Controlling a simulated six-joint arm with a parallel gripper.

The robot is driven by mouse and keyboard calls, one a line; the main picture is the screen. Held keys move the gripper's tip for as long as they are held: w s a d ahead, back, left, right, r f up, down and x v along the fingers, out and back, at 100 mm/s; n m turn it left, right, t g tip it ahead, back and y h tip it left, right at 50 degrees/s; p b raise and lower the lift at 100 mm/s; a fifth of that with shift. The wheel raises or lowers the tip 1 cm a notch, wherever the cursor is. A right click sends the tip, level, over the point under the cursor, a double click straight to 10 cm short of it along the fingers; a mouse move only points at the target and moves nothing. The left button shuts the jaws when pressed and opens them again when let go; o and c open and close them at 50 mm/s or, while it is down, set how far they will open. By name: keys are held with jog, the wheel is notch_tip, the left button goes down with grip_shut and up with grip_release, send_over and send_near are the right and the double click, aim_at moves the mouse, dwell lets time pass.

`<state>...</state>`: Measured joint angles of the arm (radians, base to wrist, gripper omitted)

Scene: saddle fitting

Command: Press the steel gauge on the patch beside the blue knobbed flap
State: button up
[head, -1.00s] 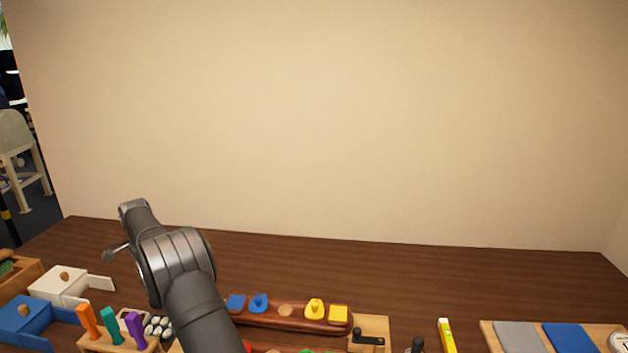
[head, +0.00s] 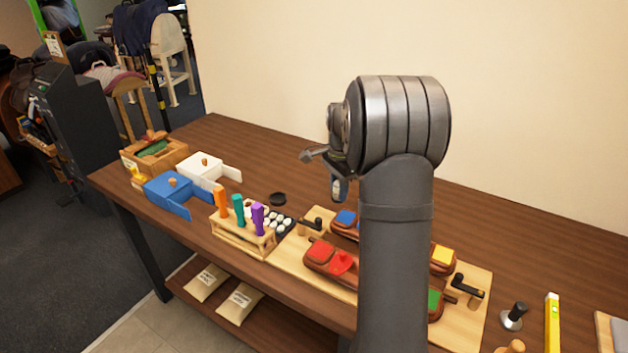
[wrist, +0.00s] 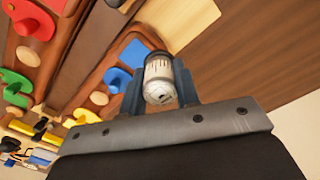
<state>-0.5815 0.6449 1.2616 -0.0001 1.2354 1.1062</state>
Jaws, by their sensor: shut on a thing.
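My gripper (wrist: 160,92) is shut on the steel gauge (wrist: 160,80), a short pale cylinder with dark marks. In the head view the gauge (head: 338,188) hangs below my gripper, apart from the board. In the wrist view the blue knobbed flap (wrist: 115,81) lies on a brown saddle-like block, left of the gauge. A flat blue square patch (wrist: 134,52) is on one side of this flap and a round tan patch (wrist: 99,97) on the other. In the head view the blue square (head: 346,217) shows below the gauge; my arm hides much of that block.
A nearer block carries red pieces (head: 321,253); green (head: 434,299) and yellow (head: 443,255) pieces show right of my arm. Black-handled clamps (head: 467,286) sit on the board. A rack of coloured handles (head: 238,213) and blue (head: 170,193) and white boxes stand to the left.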

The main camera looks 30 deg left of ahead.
jog(key=d, duration=0.1)
jog(key=s+d, duration=0.1)
jog(key=d, duration=0.1)
jog(key=shift+s+d+r, duration=0.1)
jog(key=shift+s+r, duration=0.05)
jog(key=shift+f, duration=1.4)
jog(key=shift+f, duration=0.9)
dwell(0.7)
jog(key=o, duration=0.9)
notch_tip(320, 180, up, 18)
jog(key=shift+f, duration=0.2)
